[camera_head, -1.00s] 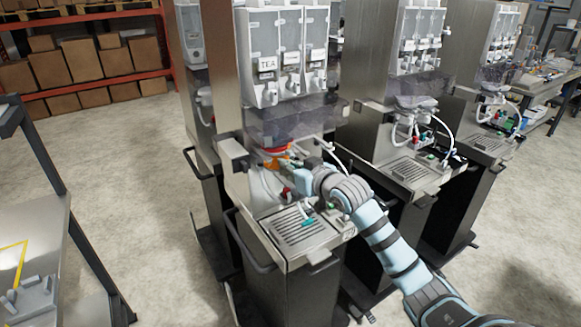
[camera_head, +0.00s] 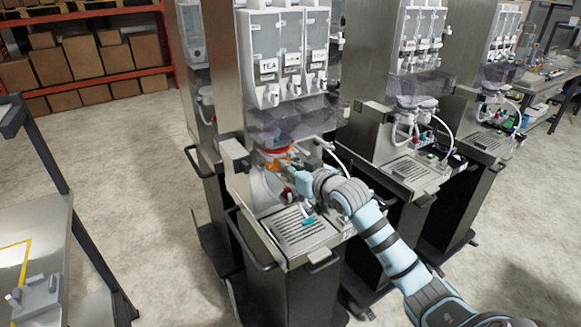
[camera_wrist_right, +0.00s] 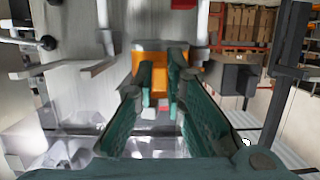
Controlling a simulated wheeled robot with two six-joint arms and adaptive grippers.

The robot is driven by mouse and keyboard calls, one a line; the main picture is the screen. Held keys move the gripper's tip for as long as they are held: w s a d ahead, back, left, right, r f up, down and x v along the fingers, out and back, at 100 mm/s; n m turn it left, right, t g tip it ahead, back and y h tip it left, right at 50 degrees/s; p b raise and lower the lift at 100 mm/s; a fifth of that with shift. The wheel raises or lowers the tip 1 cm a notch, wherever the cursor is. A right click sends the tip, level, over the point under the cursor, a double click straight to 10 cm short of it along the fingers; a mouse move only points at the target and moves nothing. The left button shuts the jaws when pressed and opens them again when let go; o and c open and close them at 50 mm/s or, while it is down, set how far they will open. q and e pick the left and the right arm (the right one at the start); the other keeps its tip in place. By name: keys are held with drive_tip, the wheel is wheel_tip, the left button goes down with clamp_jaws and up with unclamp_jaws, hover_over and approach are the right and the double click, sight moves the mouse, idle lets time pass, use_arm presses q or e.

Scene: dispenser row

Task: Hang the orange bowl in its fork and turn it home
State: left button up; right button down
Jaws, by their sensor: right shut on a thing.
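The orange bowl (camera_head: 277,164) is at the front of the nearest dispenser, below its smoky clear panel. Only a small orange part shows in the head view, under a red ring (camera_head: 274,150). My right gripper (camera_head: 289,171) reaches it from the right and is shut on it. In the right wrist view, the teal fingers (camera_wrist_right: 161,77) close around an orange block-like part (camera_wrist_right: 152,59) of it. The fork is not clearly visible, so I cannot tell how the bowl sits in it. My left gripper is not in view.
Below is a grated drip tray (camera_head: 298,230) with a small teal piece (camera_head: 309,221) on it. White hoses hang close around the gripper. More dispensers (camera_head: 412,120) stand to the right. A grey cart (camera_head: 40,240) is at the left, with open floor between.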

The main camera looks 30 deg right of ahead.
drive_tip(key=shift+a+r+m+h+p, duration=0.25)
drive_tip(key=shift+m+h+p, duration=0.35)
drive_tip(key=shift+p, duration=0.55)
drive_tip(key=shift+a+f+h+p, duration=0.1)
drive_tip(key=shift+a+h+p, duration=0.15)
drive_tip(key=shift+h+p, duration=0.25)
drive_tip(key=shift+f+m, duration=0.1)
drive_tip(key=shift+m, duration=0.2)
drive_tip(key=shift+a, duration=0.1)
drive_tip(key=shift+a+m+h+p, duration=0.25)
drive_tip(key=shift+m+h+p, duration=0.25)
drive_tip(key=shift+h+p, duration=0.15)
drive_tip(key=shift+w+a+m+g+h, duration=0.15)
drive_tip(key=shift+a+m+g+h, duration=0.1)
drive_tip(key=shift+m+g+h, duration=0.25)
drive_tip(key=shift+h, duration=0.25)
